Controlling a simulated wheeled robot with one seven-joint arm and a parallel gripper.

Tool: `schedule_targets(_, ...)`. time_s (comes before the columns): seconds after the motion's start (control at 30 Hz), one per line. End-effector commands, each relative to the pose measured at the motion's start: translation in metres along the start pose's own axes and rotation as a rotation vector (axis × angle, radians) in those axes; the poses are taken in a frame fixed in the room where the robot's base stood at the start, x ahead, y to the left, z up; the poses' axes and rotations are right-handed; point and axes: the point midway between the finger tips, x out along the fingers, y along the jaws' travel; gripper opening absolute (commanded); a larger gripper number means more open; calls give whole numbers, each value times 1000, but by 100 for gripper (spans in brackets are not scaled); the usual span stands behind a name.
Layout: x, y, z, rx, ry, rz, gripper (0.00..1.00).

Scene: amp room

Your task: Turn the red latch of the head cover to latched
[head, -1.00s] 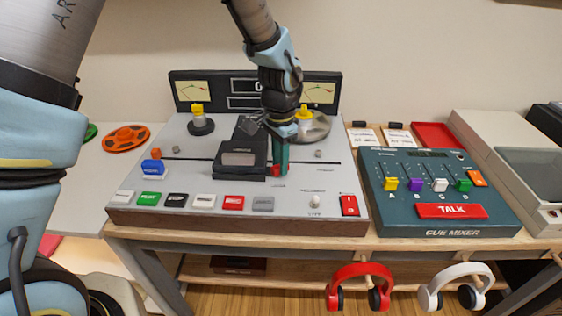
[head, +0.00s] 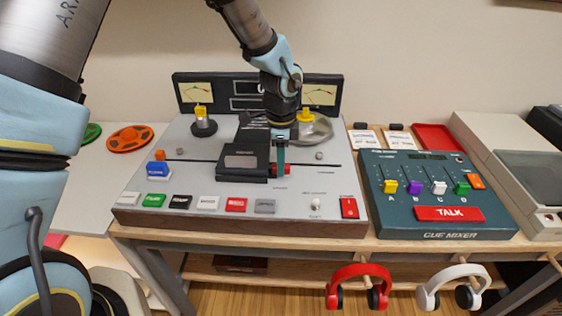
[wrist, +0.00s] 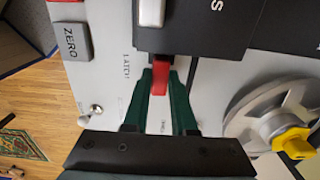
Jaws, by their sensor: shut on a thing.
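The red latch (head: 287,169) is at the right side of the black head cover (head: 243,161) on the tape deck. In the wrist view, the latch (wrist: 160,76) projects from the dark cover's edge (wrist: 195,38), between my green fingertips. My gripper (head: 281,168) points down on the latch in the head view, and its finger hides part of it. My gripper (wrist: 163,78) is shut on the latch in the wrist view. The printed word LATCH shows on the deck beside it. The cover looks lowered onto the deck.
The grey deck (head: 185,186) has a row of coloured buttons along its front, a toggle switch (head: 315,204) and a red rocker (head: 348,208). Two reels with yellow knobs stand behind the cover. The cue mixer (head: 437,226) stands to the right.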

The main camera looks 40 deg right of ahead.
Motion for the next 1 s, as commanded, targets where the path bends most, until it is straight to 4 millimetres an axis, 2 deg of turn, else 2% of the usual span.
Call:
schedule_targets(0.47,-1,-1,-1,16,2,-4,0)
schedule_targets(0.5,-1,-1,-1,16,2,-4,26)
schedule_targets(0.7,-1,-1,-1,15,1,-2,48)
schedule_targets(0.77,0,-1,-1,15,1,-2,55)
schedule_targets(1.0,-1,0,0,14,1,-1,55)
